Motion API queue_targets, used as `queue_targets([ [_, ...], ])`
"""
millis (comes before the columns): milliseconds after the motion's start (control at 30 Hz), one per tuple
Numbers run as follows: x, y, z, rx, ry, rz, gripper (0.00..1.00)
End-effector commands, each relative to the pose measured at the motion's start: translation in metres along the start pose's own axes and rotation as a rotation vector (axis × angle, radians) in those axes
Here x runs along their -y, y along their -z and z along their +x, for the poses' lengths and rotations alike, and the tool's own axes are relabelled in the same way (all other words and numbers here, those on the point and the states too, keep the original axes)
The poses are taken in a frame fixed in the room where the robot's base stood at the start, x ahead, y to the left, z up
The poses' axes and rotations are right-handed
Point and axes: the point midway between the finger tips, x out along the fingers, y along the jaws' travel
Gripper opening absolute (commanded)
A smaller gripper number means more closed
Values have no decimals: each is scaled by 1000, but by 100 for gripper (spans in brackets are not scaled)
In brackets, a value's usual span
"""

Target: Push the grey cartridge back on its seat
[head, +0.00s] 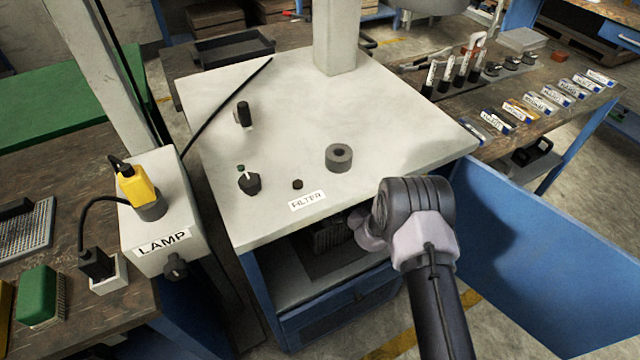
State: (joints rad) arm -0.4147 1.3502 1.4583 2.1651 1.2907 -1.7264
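A dark grey ribbed block (330,236) shows inside the open cabinet (262,298), just below the edge of the worktop and partly behind my arm. It may be the grey cartridge; its seat and how it sits there cannot be made out. A short grey cylinder with a hole in its top (339,157) stands upright on the worktop behind the FILTER label (307,201). My arm reaches up from the bottom right, with its wrist at the cabinet opening, right of the ribbed block. My gripper's fingers are hidden behind the wrist and the worktop edge.
The pale worktop (290,110) carries several knobs and a post. The blue cabinet door (545,260) stands open at right. The LAMP box (160,220) with a yellow plug (136,187) is at left. A bench with labelled boxes (540,103) stands behind right.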

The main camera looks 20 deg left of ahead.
Motion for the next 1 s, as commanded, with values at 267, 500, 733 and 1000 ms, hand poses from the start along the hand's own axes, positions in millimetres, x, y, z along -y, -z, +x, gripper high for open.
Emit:
queue_targets([
  [267, 0, 0, 0, 0, 0, 0, 0],
  [500, 0, 0, 0, 0, 0, 0, 0],
  [733, 0, 0, 0, 0, 0, 0, 0],
  [1000, 0, 0, 0, 0, 0, 0, 0],
])
